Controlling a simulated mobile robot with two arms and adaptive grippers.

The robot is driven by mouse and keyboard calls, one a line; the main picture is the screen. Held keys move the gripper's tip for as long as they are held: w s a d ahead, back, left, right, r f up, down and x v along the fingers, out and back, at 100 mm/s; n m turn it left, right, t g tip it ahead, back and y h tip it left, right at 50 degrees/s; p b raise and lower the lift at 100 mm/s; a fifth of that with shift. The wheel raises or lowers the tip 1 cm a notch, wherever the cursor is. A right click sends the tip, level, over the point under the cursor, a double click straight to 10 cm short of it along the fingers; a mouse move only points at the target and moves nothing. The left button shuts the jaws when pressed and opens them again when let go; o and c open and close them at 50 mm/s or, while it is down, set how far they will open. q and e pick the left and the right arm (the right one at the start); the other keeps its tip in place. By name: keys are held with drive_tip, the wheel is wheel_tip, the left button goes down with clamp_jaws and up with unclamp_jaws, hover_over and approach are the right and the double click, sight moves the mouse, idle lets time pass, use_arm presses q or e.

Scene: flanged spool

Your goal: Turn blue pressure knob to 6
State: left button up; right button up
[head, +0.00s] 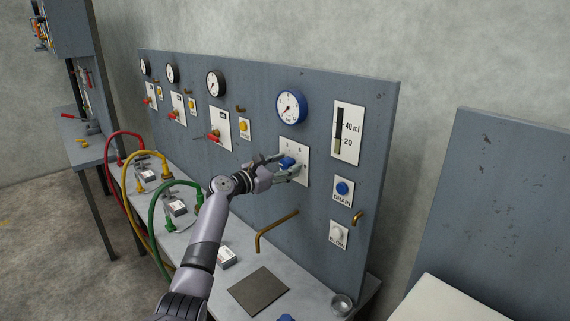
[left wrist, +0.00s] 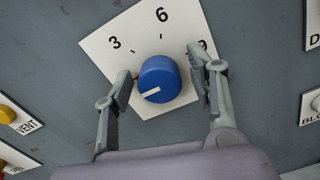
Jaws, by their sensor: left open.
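The blue pressure knob (left wrist: 160,80) sits on a white dial plate (left wrist: 185,22) marked 3, 6 and 9. In the left wrist view its white pointer line slants toward the lower left, away from the 6 at the top. My left gripper (left wrist: 162,72) is open, with one finger on each side of the knob; small gaps seem to remain, and contact is not clear. In the head view my left gripper (head: 279,170) reaches the same knob (head: 287,162) on the grey panel and partly covers its plate (head: 303,152). My right gripper is not in view.
A blue-rimmed gauge (head: 291,107) is above the knob. A level scale (head: 347,133), a blue DRAIN button (head: 343,188) and a white button (head: 338,232) are to the right. A brass pipe (head: 275,231) sticks out below. Red, yellow and green hoses (head: 163,207) loop at the left.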

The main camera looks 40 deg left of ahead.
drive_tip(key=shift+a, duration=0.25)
use_arm(q)
drive_tip(key=shift+c, duration=0.7)
drive_tip(key=c, duration=1)
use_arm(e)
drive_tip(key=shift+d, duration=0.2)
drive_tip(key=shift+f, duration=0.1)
